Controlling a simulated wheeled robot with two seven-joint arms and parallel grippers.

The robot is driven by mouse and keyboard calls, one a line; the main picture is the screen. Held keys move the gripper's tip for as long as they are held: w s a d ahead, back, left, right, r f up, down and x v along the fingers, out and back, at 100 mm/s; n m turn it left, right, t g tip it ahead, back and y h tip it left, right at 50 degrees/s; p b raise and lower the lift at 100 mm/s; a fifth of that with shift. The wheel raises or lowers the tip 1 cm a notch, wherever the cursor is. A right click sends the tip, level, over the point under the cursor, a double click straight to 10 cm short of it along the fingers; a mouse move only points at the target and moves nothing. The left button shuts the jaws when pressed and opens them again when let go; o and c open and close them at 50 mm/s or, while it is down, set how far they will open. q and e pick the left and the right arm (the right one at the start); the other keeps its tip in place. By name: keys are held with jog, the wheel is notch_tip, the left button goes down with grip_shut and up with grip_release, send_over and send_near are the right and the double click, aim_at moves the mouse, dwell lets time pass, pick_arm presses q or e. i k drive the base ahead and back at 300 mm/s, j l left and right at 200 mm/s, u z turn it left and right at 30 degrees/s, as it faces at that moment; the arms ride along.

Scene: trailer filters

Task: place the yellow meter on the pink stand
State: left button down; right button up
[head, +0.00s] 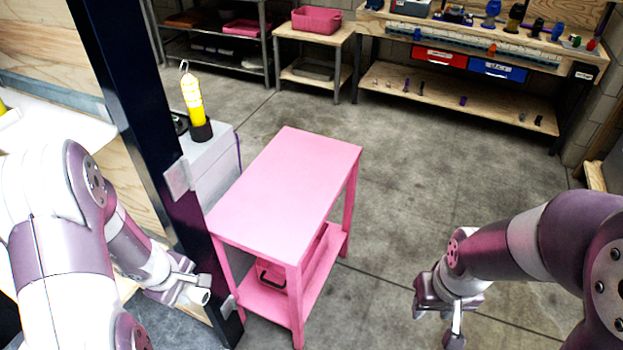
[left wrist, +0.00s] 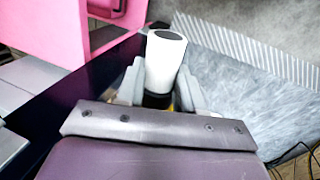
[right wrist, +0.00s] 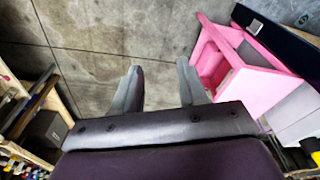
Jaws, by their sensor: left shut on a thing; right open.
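The pink stand (head: 285,185) is a small two-level table in the middle of the head view, its flat top bare. It also shows in the right wrist view (right wrist: 250,85). My left gripper (head: 190,288) is left of the stand, near the dark post. It is shut on a cylinder with a white end (left wrist: 165,60), a black band and some yellow between the jaws. This looks to be the yellow meter (head: 200,296); most of its body is hidden by the fingers. My right gripper (head: 440,310) is open and empty, right of the stand, above the floor.
A dark post (head: 150,130) stands between my left arm and the stand. A yellow lamp with a hook (head: 192,95) stands on a grey cabinet (head: 213,165) behind it. A pink bin is on the stand's lower shelf. Floor to the right is clear.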

aim_at(282, 154)
jog(key=i+l, duration=0.3)
jog(key=l, duration=0.15)
jog(key=i+l+u, duration=0.1)
jog(key=i+l, duration=0.55)
jog(key=l, duration=0.2)
jog(key=i+l+u, duration=0.1)
jog(key=i+l, duration=0.2)
jog(key=l, duration=0.15)
jog(key=i+j, duration=0.15)
jog(key=i, duration=0.2)
jog(key=i+j, duration=0.15)
jog(key=i, duration=0.2)
jog(key=u, duration=0.05)
